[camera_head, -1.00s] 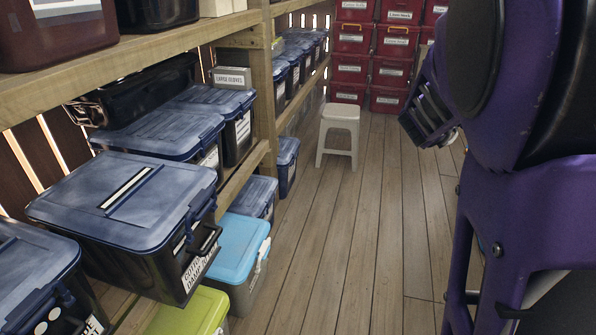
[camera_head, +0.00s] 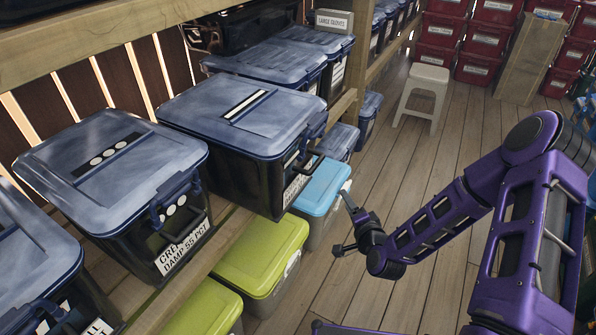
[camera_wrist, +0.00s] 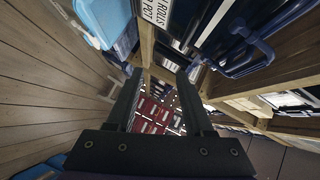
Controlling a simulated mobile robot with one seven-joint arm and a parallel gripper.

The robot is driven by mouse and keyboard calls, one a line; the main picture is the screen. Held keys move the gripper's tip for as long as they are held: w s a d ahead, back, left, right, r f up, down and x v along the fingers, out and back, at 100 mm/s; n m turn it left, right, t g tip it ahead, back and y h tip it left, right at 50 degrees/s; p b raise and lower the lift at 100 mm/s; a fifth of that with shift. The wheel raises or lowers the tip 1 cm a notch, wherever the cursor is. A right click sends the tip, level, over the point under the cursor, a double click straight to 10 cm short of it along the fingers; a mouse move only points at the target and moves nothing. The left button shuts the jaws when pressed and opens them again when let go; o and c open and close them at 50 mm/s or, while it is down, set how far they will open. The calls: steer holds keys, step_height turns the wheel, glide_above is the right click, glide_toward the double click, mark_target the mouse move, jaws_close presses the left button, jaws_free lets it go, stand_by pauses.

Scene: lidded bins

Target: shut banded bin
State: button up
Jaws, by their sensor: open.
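The banded bin (camera_head: 225,165) is a black bin with a blue lid (camera_head: 270,128) that bears a white band edged in dark blue. It stands on the wooden shelf at mid-picture in the head view. Its lid lies over the top; I cannot tell if it sits fully down. A dark handle or latch juts out from its front. My gripper (camera_head: 343,226) is open and empty, right of the bin's front and apart from it, beside the light blue bin. In the wrist view my gripper (camera_wrist: 160,80) has its fingers apart with nothing between them.
A dotted-lid bin (camera_head: 110,180) stands left of the banded bin, and another blue-lidded bin (camera_head: 275,60) behind it. A light blue bin (camera_head: 322,187) and lime-lidded bins (camera_head: 262,250) stand below. A white stool (camera_head: 425,85) is farther back. The wooden floor (camera_head: 425,260) is largely free.

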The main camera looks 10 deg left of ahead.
mark_target(317, 167)
steer(key=a+r+m+y, duration=0.1)
steer(key=a+r, duration=0.2)
steer(key=a, duration=0.1)
steer(key=shift+t, duration=0.4)
steer(key=b+x, duration=0.1)
steer(key=x, duration=1.5)
steer(key=shift+w+a+f, duration=0.1)
steer(key=shift+a+f, duration=0.05)
steer(key=shift+f, duration=0.05)
jaws_close()
